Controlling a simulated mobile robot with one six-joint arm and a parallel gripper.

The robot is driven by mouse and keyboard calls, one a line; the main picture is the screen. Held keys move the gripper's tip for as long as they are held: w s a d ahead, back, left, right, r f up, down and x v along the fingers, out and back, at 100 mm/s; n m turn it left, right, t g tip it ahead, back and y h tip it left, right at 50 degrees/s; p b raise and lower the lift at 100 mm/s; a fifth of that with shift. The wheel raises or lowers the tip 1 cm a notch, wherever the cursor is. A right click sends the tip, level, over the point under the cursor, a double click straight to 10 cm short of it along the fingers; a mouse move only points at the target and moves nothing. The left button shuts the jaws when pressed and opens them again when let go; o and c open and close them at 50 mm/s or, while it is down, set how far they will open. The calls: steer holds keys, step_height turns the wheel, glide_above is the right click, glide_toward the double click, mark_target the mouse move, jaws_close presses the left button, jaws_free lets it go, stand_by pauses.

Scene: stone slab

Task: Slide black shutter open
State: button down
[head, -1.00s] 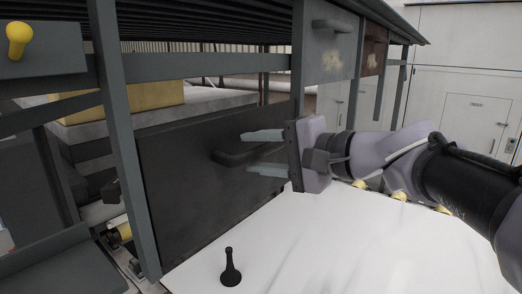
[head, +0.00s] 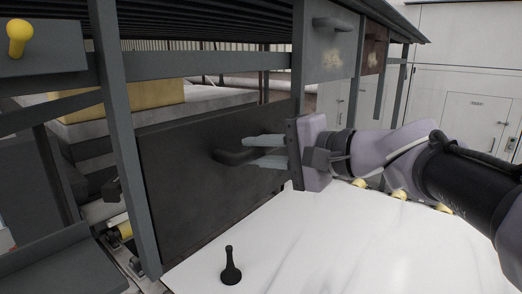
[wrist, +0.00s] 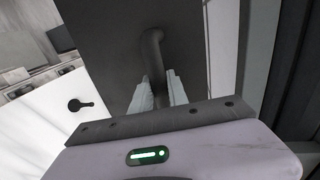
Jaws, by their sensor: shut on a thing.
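The black shutter (head: 200,208) is a dark flat panel set in a grey metal frame, with a dark bar handle (head: 228,157) on its face. My gripper (head: 262,152) comes from the right and is shut on the handle, one pale finger above it and one below. In the wrist view the shutter (wrist: 118,55) lies ahead, and the curved handle (wrist: 152,50) runs down between the two fingers (wrist: 160,92). The handle's near end is partly hidden by the fingers.
A white slab (head: 330,240) lies below, with a small black peg-like object (head: 231,268) standing on it. A grey upright post (head: 125,140) borders the shutter on the left. A grey panel with a handle (head: 328,45) hangs above right. A yellow block (head: 130,97) sits behind the frame.

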stand_by(0.8)
step_height(320, 180, up, 24)
steer(key=p, duration=1.3)
steer(key=shift+r+p, duration=0.25)
steer(key=shift+p, duration=0.1)
steer(key=shift+s+r, duration=0.1)
steer(key=c, duration=1.7)
jaws_free()
steer(key=o, duration=0.4)
